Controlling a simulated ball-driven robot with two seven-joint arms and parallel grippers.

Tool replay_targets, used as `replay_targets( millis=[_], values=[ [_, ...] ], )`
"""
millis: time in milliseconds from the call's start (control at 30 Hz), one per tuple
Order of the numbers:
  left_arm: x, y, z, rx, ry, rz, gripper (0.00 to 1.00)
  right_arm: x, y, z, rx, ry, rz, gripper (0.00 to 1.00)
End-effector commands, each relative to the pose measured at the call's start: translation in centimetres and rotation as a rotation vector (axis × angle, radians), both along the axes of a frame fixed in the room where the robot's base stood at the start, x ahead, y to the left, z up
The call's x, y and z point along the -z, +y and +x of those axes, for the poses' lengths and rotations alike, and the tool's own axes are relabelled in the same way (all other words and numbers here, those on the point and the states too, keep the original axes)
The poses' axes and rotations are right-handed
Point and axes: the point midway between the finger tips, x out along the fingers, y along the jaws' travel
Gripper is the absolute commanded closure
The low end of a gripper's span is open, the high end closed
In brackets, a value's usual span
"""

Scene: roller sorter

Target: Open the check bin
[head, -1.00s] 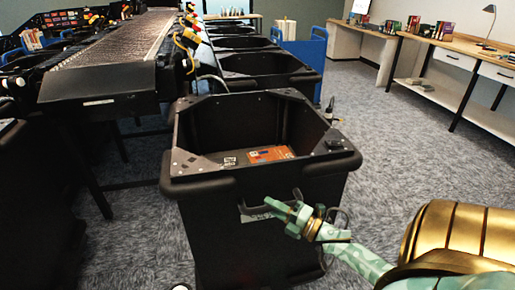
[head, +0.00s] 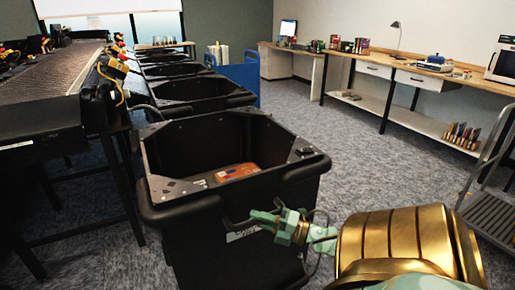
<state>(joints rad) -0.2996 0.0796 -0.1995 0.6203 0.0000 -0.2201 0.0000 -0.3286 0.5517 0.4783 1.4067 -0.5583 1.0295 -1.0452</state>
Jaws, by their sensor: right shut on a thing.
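The check bin, taken to be the nearest black bin (head: 163,208), stands on the carpet with its top open. An orange-brown book (head: 237,172) lies inside it. A small pale label (head: 243,234) is on its front face, beside a thin dark handle (head: 233,222). My right gripper (head: 262,217), pale green, is at the front face just below the rim and is shut on the handle; the fingertips are small and partly hard to make out. My left gripper is not in view.
A roller conveyor (head: 45,88) runs along the left, with several black bins (head: 195,90) in a row behind the nearest one. A blue cart (head: 240,82) stands beyond. A grey step trolley (head: 497,205) is at right. Open carpet lies between bins and the long desk (head: 390,66).

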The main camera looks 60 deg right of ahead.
Motion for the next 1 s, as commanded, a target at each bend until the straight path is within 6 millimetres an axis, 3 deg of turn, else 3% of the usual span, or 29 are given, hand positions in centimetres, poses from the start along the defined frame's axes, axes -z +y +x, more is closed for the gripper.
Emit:
replay_targets(
  millis=[100, 133, 200, 567, 767, 1000],
  values=[
    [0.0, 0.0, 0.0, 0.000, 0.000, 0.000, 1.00, 0.2, 0.1, -0.1, -0.001, 0.005, -0.001, 1.00],
    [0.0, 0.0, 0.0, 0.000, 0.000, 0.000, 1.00, 0.2, 0.1, -0.1, -0.001, 0.005, -0.001, 0.75],
    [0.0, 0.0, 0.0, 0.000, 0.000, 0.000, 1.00, 0.2, 0.1, 0.0, -0.001, 0.005, -0.001, 0.59],
    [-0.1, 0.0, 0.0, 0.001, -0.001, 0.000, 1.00, 0.1, -0.1, -0.5, -0.001, 0.002, 0.000, 0.59],
    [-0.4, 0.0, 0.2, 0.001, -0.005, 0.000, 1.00, 0.7, -0.9, -4.3, 0.002, 0.006, 0.001, 0.59],
    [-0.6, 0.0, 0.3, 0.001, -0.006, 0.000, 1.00, 1.7, -2.2, -10.7, 0.002, 0.008, 0.000, 0.59]
  ],
)
